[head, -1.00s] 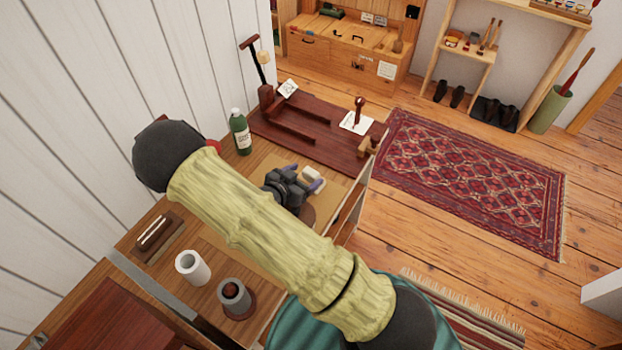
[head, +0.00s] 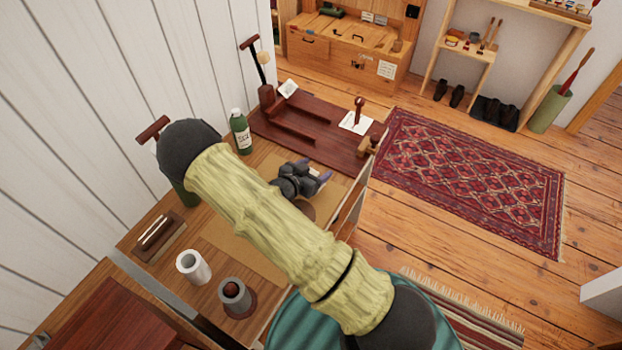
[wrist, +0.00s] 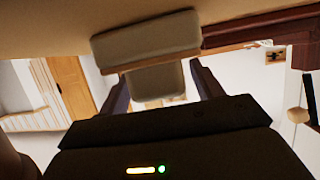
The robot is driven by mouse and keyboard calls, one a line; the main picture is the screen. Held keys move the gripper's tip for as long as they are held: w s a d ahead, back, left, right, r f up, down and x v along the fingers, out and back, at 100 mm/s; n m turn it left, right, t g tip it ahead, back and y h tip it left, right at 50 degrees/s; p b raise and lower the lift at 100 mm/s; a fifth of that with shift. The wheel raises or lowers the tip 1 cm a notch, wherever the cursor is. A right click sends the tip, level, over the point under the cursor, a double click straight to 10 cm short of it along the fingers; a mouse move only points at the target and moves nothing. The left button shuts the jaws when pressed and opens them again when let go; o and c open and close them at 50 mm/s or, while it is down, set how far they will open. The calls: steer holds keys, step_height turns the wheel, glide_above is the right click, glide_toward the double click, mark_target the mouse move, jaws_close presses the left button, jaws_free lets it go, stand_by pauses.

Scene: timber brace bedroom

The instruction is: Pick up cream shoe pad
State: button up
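My gripper (head: 316,176) is low over the tan mat on the workbench, with its purple-grey fingers apart. In the wrist view the fingers of my gripper (wrist: 160,78) stand on either side of a cream block, which looks like the cream shoe pad (wrist: 155,83). A wider grey-beige part (wrist: 145,43) with a thin wooden strip shows just above it. A small gap shows at the right finger; contact at the left is unclear.
A green bottle (head: 240,132) and a dark red board (head: 280,112) with wooden parts lie beyond my gripper. A white cup (head: 193,267), a grey cup (head: 235,296) and a brown holder (head: 157,236) stand nearer. The bench's right edge is close.

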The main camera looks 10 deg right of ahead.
steer(key=c, duration=0.9)
steer(key=shift+r, duration=0.1)
step_height(320, 180, up, 10)
